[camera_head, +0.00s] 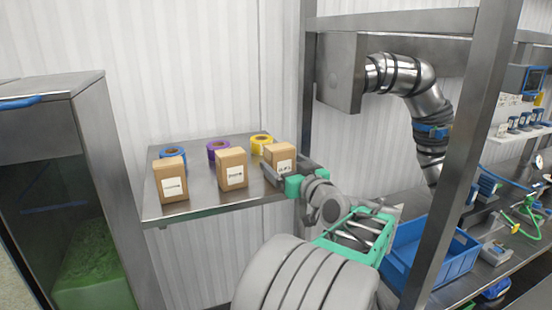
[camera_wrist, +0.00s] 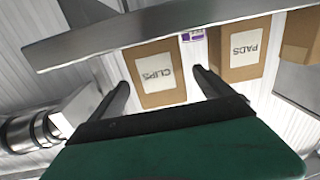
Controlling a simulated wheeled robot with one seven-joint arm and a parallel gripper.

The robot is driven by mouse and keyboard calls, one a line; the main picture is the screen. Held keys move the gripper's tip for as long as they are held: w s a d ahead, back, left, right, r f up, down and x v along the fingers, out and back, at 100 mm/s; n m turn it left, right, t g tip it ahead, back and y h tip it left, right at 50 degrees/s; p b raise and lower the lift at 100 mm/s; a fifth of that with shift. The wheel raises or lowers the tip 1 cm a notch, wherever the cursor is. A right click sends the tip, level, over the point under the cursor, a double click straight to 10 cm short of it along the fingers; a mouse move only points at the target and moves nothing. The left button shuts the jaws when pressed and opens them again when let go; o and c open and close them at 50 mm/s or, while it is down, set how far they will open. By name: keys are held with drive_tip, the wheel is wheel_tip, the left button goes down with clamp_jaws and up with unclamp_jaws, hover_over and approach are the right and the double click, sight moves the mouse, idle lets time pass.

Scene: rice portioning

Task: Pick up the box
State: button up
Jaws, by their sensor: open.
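Three brown cardboard boxes with white labels stand in a row on a metal shelf (camera_head: 203,200): a left box (camera_head: 170,180), a middle box (camera_head: 231,168) and a right box (camera_head: 280,153). In the wrist view, which is upside down, this box (camera_wrist: 158,88) reads "CLIPS" and stands between my open fingers (camera_wrist: 160,77), with a visible gap at each side. The neighbouring box (camera_wrist: 240,62) reads "PADS". A third box (camera_wrist: 300,38) is partly cut off.
A steel post (camera_head: 308,100) rises just right of the shelf. A glass-fronted cabinet (camera_head: 50,180) is at left. A blue bin (camera_head: 440,258) sits lower right.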

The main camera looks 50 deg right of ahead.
drive_tip(key=p+x, duration=0.1)
drive_tip(key=x, duration=0.3)
drive_tip(key=shift+s+d, duration=0.1)
drive_tip(key=c, duration=1.6)
